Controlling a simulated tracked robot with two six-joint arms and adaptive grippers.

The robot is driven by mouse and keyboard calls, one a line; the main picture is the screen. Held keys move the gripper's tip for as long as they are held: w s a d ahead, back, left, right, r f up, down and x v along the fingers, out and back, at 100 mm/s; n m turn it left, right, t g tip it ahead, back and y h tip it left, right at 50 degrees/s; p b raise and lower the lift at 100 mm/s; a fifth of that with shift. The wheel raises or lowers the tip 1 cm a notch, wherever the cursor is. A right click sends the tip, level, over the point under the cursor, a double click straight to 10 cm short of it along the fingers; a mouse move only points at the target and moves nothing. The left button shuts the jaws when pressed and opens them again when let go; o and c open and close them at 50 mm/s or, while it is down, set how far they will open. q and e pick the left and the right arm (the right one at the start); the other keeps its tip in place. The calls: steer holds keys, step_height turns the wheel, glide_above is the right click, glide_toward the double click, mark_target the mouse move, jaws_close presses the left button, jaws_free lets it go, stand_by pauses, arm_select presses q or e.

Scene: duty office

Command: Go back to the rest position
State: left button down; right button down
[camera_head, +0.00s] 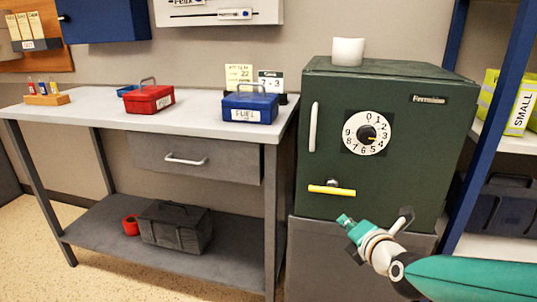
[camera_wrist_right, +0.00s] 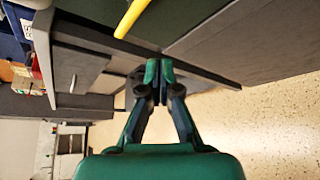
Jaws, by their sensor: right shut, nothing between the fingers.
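My right gripper (camera_head: 345,220) is in front of the lower part of the green safe, below its yellow handle. In the right wrist view its two green fingertips (camera_wrist_right: 159,71) are together with nothing between them. The dark green safe (camera_head: 318,140) has a white numbered dial (camera_head: 368,133) and its door looks closed. The yellow handle (camera_head: 332,190) lies about level; part of it also shows at the top of the right wrist view (camera_wrist_right: 130,18). My left gripper is in neither view.
A grey workbench (camera_head: 190,112) stands left of the safe, with a red box (camera_head: 149,100) and a blue FUEL box (camera_head: 250,106) on top. A white cup (camera_head: 348,52) is on the safe. A blue shelf post (camera_head: 492,120) rises at right. Speckled floor (camera_wrist_right: 260,120) is open below.

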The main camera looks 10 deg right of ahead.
steer(key=s+a+f+m+g, duration=0.1)
steer(key=s+a+f+g, duration=0.1)
steer(key=f, duration=0.7)
steer(key=s+a+f+g+y, duration=0.1)
steer(key=s+a+f+g, duration=0.15)
steer(key=f, duration=0.65)
steer(key=s+a+f+m+g, duration=0.1)
steer(key=s+a+f+g, duration=0.15)
steer(key=f, duration=0.75)
steer(key=s+a+f+m+g+y, duration=0.1)
steer(key=s+a+f+m+g, duration=0.2)
steer(key=s+f+m, duration=0.55)
steer(key=s+a+f+m+g+y, duration=0.1)
steer(key=s+a+f+m+g, duration=0.3)
steer(key=s+m, duration=0.6)
step_height(320, 180, up, 30)
steer(key=s+m+p, duration=0.2)
steer(key=m+p, duration=0.5)
steer(key=p, duration=2.4)
steer(key=shift+d, duration=0.2)
steer(key=shift+f, duration=0.1)
